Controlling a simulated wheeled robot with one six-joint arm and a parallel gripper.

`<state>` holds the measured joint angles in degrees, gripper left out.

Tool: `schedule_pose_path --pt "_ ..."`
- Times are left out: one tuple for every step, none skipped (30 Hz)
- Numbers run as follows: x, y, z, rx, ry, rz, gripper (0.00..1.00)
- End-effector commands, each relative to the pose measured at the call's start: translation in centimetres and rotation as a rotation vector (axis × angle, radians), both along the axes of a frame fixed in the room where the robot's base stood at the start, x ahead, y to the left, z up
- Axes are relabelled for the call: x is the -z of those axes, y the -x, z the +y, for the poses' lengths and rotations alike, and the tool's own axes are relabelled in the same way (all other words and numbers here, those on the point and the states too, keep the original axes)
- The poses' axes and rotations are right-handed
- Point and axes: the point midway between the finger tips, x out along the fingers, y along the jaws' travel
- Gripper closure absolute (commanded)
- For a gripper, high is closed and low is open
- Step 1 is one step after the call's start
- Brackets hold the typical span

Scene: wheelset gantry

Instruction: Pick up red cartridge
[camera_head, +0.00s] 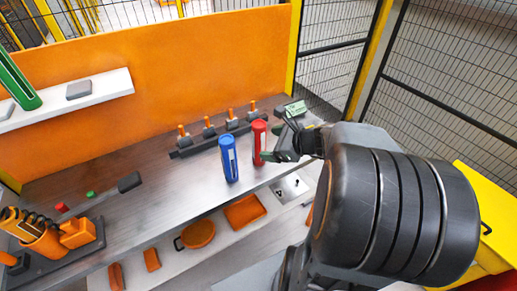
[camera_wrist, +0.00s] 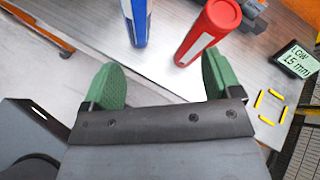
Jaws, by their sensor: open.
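The red cartridge (camera_head: 259,142) stands upright on the metal bench, just right of and behind a blue cartridge (camera_head: 229,160). In the wrist view, the red cartridge (camera_wrist: 207,32) is ahead of my gripper (camera_wrist: 160,79), nearer the right fingertip. The blue cartridge (camera_wrist: 135,20) is ahead of the left fingertip. The green fingertips are wide apart with bare bench between them, and nothing is held.
A dark rack with several orange-topped pegs (camera_head: 208,128) stands behind the cartridges. A small display (camera_wrist: 297,60) reading "LOW 15 mm" is at the right. An orange tool holder (camera_head: 42,236) is at the bench's left. Orange bins (camera_head: 245,211) lie on the lower shelf. The bench's left-middle is fairly clear.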

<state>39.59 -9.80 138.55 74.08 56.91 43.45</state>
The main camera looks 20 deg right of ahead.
Motion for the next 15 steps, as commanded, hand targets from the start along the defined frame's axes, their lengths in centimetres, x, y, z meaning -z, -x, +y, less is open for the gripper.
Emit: schedule_pose_path --pt "0.6 -0.3 -1.6 0.095 -0.083 0.002 0.16" --pt "0.6 -0.5 -2.4 0.145 -0.128 -0.001 0.16" --pt "0.7 -0.7 -3.4 0.201 -0.181 -0.002 0.16" --pt "0.7 -0.9 -3.9 0.235 -0.215 -0.005 0.16" --pt "0.8 -1.0 -4.4 0.265 -0.243 -0.008 0.16" --pt "0.9 -1.3 -4.9 0.295 -0.274 -0.011 0.16" --pt "1.0 -1.6 -5.1 0.313 -0.291 -0.014 0.16" --pt "1.1 -1.9 -5.2 0.325 -0.305 -0.014 0.16" --pt "1.3 -2.5 -5.2 0.335 -0.318 -0.016 0.16" --pt "1.5 -3.0 -5.1 0.34 -0.324 -0.016 0.16" --pt "1.8 -3.4 -5.0 0.343 -0.327 -0.015 0.16" --pt "2.0 -4.1 -4.7 0.344 -0.328 -0.015 0.16" --pt "2.2 -4.6 -4.6 0.345 -0.328 -0.015 0.16" --pt "2.4 -5.1 -4.4 0.343 -0.327 -0.016 0.16" --pt "2.7 -5.7 -4.1 0.343 -0.327 -0.016 0.16"
